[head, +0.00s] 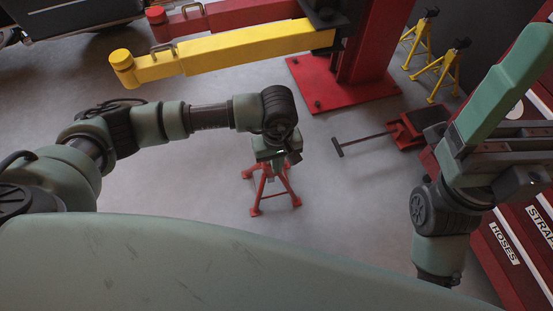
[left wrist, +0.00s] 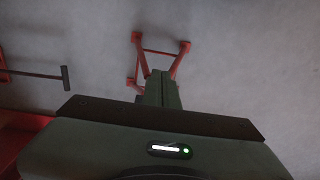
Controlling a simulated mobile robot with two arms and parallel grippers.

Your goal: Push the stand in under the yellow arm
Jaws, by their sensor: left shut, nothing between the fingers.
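The red stand (head: 270,188) is on the grey floor in the middle of the head view, its legs spread and its top hidden behind my left gripper. The yellow arm (head: 225,49) reaches left from the red post, farther back than the stand. My left gripper (head: 278,158) points down over the top of the stand and is shut, with nothing in it. In the left wrist view its shut fingers (left wrist: 160,92) are in front of the stand's red legs (left wrist: 158,52). I cannot tell whether they touch the stand. My right gripper (head: 495,95) is at the right; its fingers are not clear.
A red arm (head: 225,17) lies behind the yellow arm. The red post stands on a red base plate (head: 340,85). A red floor jack (head: 415,125) with a black handle is right of the stand. Yellow stands (head: 440,68) are at the back right. Floor between stand and yellow arm looks clear.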

